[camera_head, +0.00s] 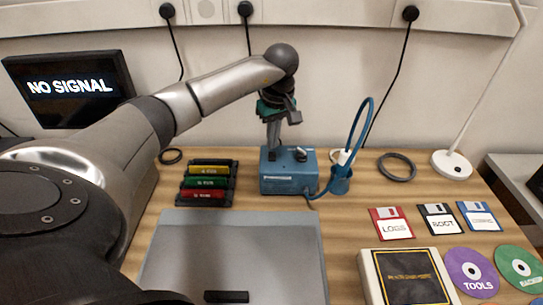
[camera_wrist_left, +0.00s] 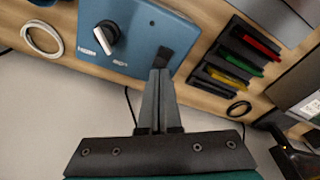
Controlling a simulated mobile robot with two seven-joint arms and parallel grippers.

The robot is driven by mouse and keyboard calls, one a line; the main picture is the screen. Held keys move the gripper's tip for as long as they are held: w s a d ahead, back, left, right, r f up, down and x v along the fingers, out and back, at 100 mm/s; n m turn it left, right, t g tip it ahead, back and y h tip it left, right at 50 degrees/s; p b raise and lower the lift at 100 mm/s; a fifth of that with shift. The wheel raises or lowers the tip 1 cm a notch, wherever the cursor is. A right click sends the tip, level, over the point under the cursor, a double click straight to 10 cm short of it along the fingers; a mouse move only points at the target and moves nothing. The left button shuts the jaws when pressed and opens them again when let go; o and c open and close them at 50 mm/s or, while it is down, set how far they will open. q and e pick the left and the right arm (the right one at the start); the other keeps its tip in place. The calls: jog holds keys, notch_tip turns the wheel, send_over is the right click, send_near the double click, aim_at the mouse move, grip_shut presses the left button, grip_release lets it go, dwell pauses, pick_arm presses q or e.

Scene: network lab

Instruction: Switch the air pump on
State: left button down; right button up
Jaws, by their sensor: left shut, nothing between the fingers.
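The air pump is a blue box (camera_head: 288,183) near the back of the wooden table, and its top fills the upper middle of the left wrist view (camera_wrist_left: 130,25). On its top are a knob (camera_wrist_left: 106,36) with a pale pointer and a black switch-like part (camera_wrist_left: 176,58) near one edge. My left gripper (camera_head: 273,143) points down over the pump's left side. Its fingers (camera_wrist_left: 160,75) are shut and empty, with the tips at or just above the black part. I cannot tell whether they touch it. My right gripper is not in view.
A blue hose (camera_head: 357,125) rises from a blue cup (camera_head: 341,182) right of the pump. A black rack (camera_head: 234,180) with coloured modules stands left.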

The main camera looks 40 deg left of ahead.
aim_at(272, 154)
pick_arm(q)
jog(key=shift+f+b, duration=0.45)
jog(key=shift+f, duration=0.45)
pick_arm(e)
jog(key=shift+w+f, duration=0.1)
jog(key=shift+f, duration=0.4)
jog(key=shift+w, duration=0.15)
pick_arm(q)
jog(key=shift+r+p, duration=0.4)
jog(key=shift+r, duration=0.05)
jog(key=shift+r+p, duration=0.45)
jog(key=shift+r, duration=0.1)
notch_tip(272, 154, up, 4)
jog(key=p, duration=0.3)
jog(key=shift+r+p, duration=0.6)
jog(key=shift+p, duration=0.25)
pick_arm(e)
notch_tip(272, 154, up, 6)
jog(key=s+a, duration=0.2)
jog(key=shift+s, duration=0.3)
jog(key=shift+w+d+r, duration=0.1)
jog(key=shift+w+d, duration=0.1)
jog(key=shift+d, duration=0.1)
pick_arm(q)
jog(key=shift+f, duration=0.1)
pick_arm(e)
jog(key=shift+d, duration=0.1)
